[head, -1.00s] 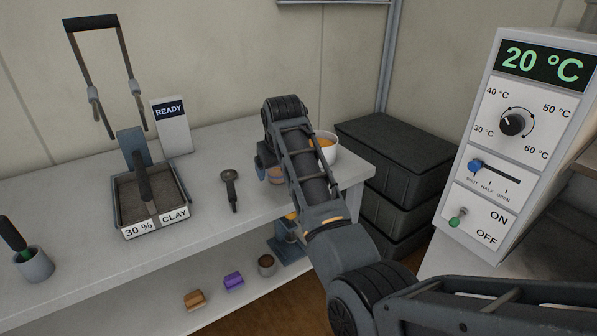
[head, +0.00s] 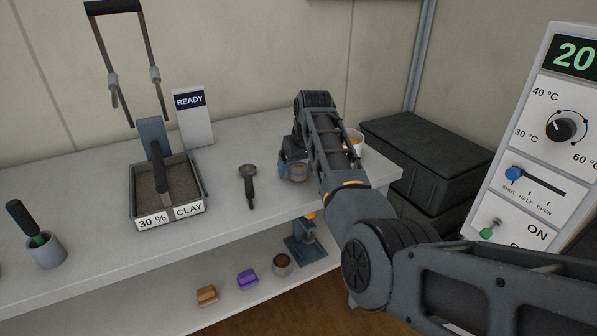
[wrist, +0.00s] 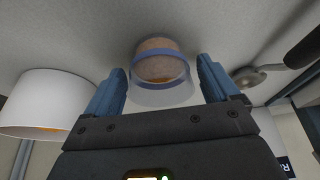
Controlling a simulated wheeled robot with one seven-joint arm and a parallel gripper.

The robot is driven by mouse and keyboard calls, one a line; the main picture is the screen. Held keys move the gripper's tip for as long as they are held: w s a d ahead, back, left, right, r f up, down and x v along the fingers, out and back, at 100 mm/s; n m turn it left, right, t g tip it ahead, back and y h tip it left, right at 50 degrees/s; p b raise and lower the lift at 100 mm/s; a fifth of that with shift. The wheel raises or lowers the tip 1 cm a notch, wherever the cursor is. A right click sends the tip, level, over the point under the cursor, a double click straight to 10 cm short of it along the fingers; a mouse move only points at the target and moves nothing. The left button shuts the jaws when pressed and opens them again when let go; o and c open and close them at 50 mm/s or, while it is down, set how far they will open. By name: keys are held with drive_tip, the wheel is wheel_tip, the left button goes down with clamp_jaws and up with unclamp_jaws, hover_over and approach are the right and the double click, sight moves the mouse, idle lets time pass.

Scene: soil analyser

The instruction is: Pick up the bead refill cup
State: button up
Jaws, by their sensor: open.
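A small clear cup with a blue band and tan contents, which looks like the bead refill cup (wrist: 160,68), stands on the bench between my blue fingers in the wrist view. In the head view the cup (head: 298,173) shows near the bench's right end, partly hidden by my arm. My gripper (wrist: 162,80) is open, with one finger on each side of the cup. Gaps show between the fingers and the cup. The gripper (head: 287,165) is mostly hidden behind my forearm in the head view.
A white bowl with orange contents (wrist: 45,100) stands close to one finger. A metal scoop (head: 248,180) lies on the other side. A clay tray (head: 190,221) is further left. Dark crates (head: 425,155) and a control panel (head: 535,140) stand to the right.

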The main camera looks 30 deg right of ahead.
drive_tip(key=c, duration=1.1)
drive_tip(key=shift+r, duration=0.1)
wheel_tip(320, 180, up, 4)
drive_tip(key=shift+w+r, duration=0.1)
drive_tip(key=s+d+r, duration=0.6)
drive_tip(key=s+d, duration=0.1)
drive_tip(key=d, duration=0.2)
drive_tip(key=shift+d+r, duration=0.2)
drive_tip(key=shift+r, duration=0.05)
